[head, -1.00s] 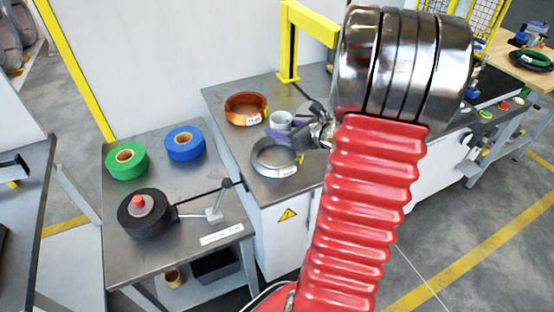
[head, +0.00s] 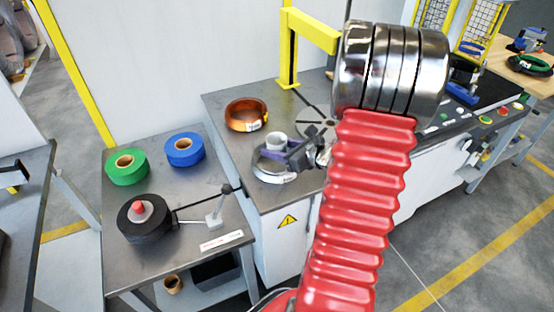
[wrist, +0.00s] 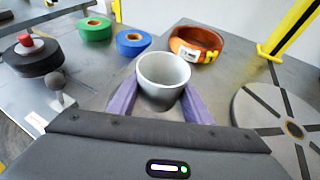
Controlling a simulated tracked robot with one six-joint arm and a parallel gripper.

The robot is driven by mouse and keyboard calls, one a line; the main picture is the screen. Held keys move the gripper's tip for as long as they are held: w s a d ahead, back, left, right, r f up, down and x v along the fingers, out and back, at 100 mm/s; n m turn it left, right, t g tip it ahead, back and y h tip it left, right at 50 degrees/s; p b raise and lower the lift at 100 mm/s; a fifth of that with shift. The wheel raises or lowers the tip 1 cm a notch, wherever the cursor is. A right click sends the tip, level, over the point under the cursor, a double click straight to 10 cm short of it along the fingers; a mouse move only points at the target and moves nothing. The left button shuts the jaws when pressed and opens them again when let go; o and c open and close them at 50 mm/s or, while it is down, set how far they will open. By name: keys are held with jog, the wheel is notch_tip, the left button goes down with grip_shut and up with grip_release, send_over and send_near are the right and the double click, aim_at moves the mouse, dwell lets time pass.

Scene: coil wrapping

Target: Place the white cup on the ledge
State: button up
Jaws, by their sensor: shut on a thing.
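The white cup (wrist: 163,78) is upright between the two purple fingers of my gripper (wrist: 162,98) in the wrist view. My gripper is shut on it. In the head view the cup (head: 276,139) shows small above my gripper (head: 278,149), over or near the silver coil (head: 270,168), which is partly hidden behind the gripper. I cannot tell the height of the cup above the bench top. No part in view is clearly marked as the ledge; the grey metal bench top (head: 280,193) lies below the gripper.
A copper coil (head: 246,116) lies behind the cup. A slotted round plate (wrist: 290,128) and yellow post (head: 288,50) stand to the right. The left table (head: 185,245) holds green (head: 127,167) and blue (head: 185,149) rolls and a black roll (head: 143,220).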

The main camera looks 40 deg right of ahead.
aim_at(277, 165)
jog(key=shift+f, duration=0.35)
jog(key=shift+f, duration=2.1)
jog(key=o, duration=0.8)
jog(key=shift+o, duration=0.2)
